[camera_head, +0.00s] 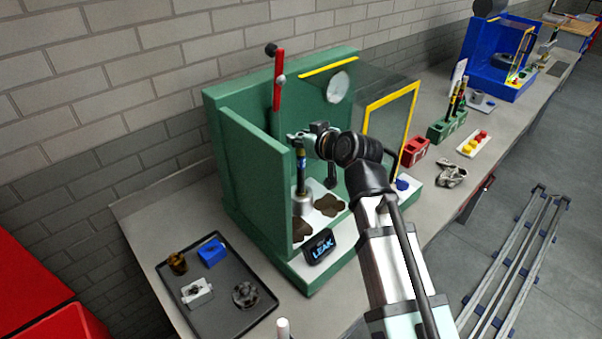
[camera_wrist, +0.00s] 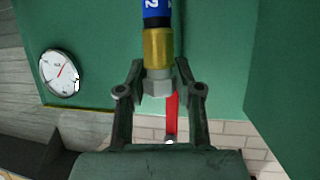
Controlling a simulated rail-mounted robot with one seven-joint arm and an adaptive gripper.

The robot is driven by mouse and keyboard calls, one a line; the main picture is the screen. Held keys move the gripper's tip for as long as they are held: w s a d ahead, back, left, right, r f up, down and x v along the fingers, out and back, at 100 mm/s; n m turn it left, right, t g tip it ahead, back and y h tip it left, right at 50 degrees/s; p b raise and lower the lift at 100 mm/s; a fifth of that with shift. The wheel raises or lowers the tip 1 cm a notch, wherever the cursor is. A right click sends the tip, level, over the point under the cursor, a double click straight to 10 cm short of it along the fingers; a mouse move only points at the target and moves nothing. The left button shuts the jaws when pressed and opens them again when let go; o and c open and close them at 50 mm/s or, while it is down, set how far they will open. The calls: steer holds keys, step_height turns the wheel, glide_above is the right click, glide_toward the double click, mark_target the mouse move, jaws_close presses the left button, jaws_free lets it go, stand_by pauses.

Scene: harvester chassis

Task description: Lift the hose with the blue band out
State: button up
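The hose with the blue band (camera_head: 300,162) stands upright inside the green cabinet, its lower end at a grey metal fitting (camera_head: 303,203). In the wrist view its blue band (camera_wrist: 157,10) carries a white mark, above a brass collar (camera_wrist: 157,47) and a grey hex end (camera_wrist: 156,82). My gripper (camera_head: 300,140) is at the hose's top end. In the wrist view my gripper's fingers (camera_wrist: 158,72) stand close on both sides of the hex end and look shut on it. The exact contact is hard to see. The hose's lower end is outside the wrist view.
Green cabinet walls (camera_head: 245,165) stand left and behind; a yellow-framed clear panel (camera_head: 392,125) is at the right. A red lever (camera_head: 279,80) and a gauge (camera_head: 338,87) are at the back. A "LEAK" display (camera_head: 318,247) sits in front. A dark tray (camera_head: 225,305) holds parts.

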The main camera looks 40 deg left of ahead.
jaws_close()
steer(key=shift+r, duration=0.2)
